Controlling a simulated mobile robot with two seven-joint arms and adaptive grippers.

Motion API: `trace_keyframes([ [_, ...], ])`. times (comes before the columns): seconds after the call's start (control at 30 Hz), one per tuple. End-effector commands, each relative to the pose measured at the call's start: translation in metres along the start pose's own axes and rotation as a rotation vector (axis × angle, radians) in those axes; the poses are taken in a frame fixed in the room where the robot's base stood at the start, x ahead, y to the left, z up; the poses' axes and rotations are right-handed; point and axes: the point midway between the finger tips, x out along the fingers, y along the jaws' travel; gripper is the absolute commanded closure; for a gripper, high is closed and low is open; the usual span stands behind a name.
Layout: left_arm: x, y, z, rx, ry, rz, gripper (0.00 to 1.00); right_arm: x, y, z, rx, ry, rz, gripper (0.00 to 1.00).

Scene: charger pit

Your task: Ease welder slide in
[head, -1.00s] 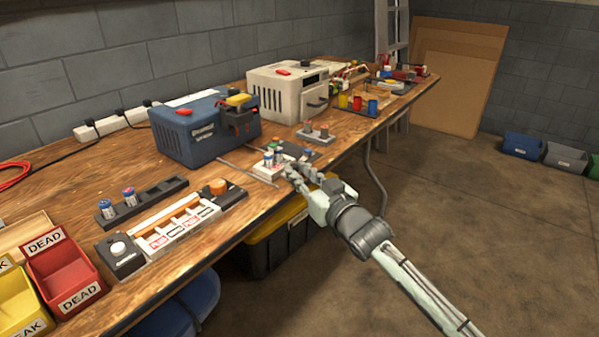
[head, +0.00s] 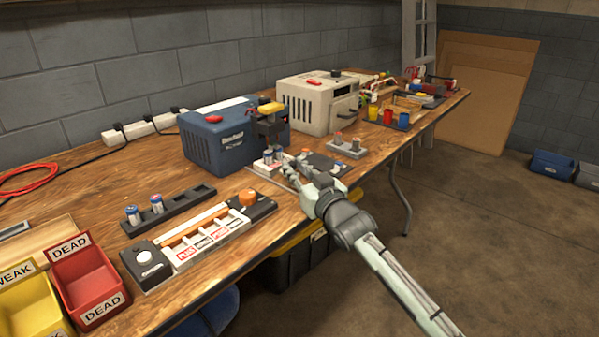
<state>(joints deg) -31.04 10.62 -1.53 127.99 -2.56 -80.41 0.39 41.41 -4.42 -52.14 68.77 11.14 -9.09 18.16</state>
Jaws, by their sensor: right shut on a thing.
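The blue welder (head: 215,143) stands on the wooden bench, with a dark head and a yellow part on its front right side. Its pale slide (head: 262,171) lies low in front of it, carrying several small cells (head: 270,156). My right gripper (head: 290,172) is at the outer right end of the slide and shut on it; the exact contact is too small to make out. The gripper partly hides that end. My left gripper is not in view.
A dark tray (head: 327,166) lies just right of the slide, with a grey block (head: 346,149) behind it. A cream machine (head: 302,106) stands further back. A white strip holder (head: 205,236) and a red DEAD bin (head: 85,284) are at the near left.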

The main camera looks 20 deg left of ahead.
Motion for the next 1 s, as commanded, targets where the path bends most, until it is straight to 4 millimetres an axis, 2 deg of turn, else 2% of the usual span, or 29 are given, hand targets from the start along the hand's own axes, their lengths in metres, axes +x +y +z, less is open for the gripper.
trace_keyframes([
  [0.4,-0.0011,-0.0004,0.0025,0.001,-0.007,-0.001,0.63,0.0028,-0.0010,-0.0025,-0.001,0.003,0.000,1.00],
  [0.43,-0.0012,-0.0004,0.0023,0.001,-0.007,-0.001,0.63,0.0028,-0.0010,-0.0027,-0.001,0.003,0.000,0.77],
  [0.57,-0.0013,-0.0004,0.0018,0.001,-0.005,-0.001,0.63,0.0025,-0.0010,-0.0020,-0.001,0.002,0.000,0.61],
  [1.0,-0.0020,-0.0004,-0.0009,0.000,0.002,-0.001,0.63,-0.0021,-0.0006,0.0001,0.000,0.000,0.000,0.59],
])
